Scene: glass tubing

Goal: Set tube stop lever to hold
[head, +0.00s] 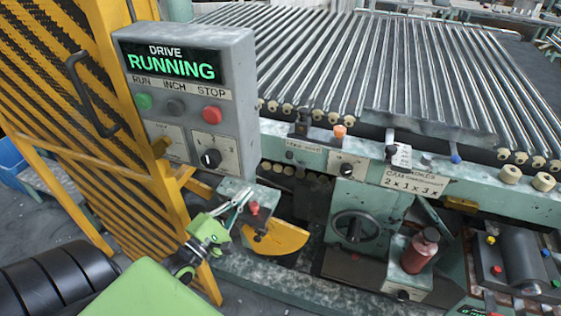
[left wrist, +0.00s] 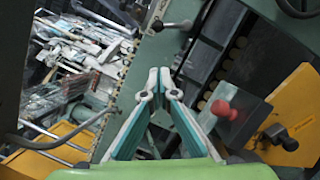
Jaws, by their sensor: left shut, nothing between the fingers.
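No lever in view carries a label I can read as tube stop. A red knob (head: 254,208) stands on a small grey-green box (head: 238,188) below the drive panel; a red knob (left wrist: 223,110) also shows right of the fingers in the left wrist view. My left gripper (head: 246,192) is shut and empty close to this box, its tips beside the knob; I cannot tell whether they touch. The closed fingers also fill the middle of the left wrist view (left wrist: 158,78). A thin lever with a dark ball end (left wrist: 158,25) lies beyond the tips. My right gripper is not in view.
The drive panel (head: 236,70) reads RUNNING above the gripper. A yellow guard (head: 150,50) stands left. A yellow plate (head: 285,238) lies below the red knob. Black-knobbed (head: 391,150) and blue-knobbed (head: 456,158) levers, a handwheel (head: 355,226) and a red bottle (head: 420,252) are to the right.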

